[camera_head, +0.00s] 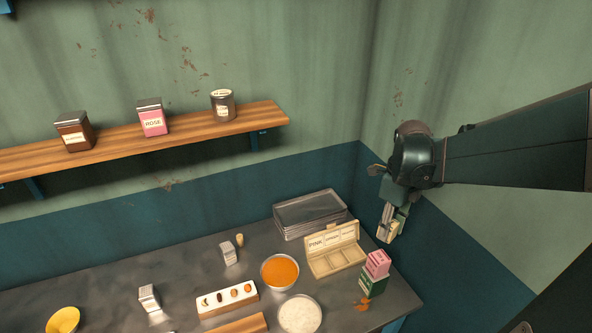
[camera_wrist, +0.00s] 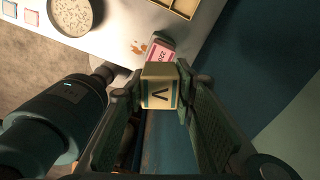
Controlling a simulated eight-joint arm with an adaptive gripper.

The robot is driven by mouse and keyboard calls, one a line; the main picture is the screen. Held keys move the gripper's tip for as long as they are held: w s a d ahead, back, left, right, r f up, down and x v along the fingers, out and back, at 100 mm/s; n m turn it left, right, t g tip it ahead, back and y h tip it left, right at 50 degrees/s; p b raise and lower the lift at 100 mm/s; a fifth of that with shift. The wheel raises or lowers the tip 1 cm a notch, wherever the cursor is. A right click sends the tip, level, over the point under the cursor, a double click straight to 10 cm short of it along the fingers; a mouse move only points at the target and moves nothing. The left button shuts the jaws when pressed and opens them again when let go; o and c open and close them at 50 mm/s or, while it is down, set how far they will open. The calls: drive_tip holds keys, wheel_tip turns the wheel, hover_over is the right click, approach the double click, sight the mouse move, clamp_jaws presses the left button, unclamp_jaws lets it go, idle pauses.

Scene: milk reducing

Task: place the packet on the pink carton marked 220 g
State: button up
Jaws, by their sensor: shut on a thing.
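My gripper (camera_head: 391,230) is shut on a cream packet (camera_wrist: 160,92) with a teal band and a dark "V"-like mark. In the wrist view the packet sits between the two fingertips (camera_wrist: 157,90). The pink carton (camera_head: 377,263) rests on top of a dark green box (camera_head: 372,285) at the table's right end. In the wrist view the pink carton (camera_wrist: 158,52) shows the marking "220" beyond the packet, which hides part of it. In the head view my gripper is above and slightly right of the pink carton, with the packet apart from it.
A cream divided box with an open labelled lid (camera_head: 335,263) stands left of the cartons, with stacked metal trays (camera_head: 310,214) behind. A bowl of orange contents (camera_head: 280,272) and a bowl of white grains (camera_head: 300,315) are further left. The table's right edge and the wall are close.

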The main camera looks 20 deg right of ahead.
hover_over(380, 257)
drive_tip(key=shift+w+f, duration=0.1)
drive_tip(key=shift+f, duration=2.65)
drive_tip(key=shift+f, duration=0.1)
drive_tip(key=shift+f, duration=1.95)
drive_tip(key=shift+f+b, duration=0.2)
drive_tip(key=shift+b, duration=0.1)
drive_tip(key=o, duration=0.9)
drive_tip(key=shift+r, duration=0.25)
drive_tip(key=shift+r+p, duration=0.35)
drive_tip(key=shift+r, duration=5.6)
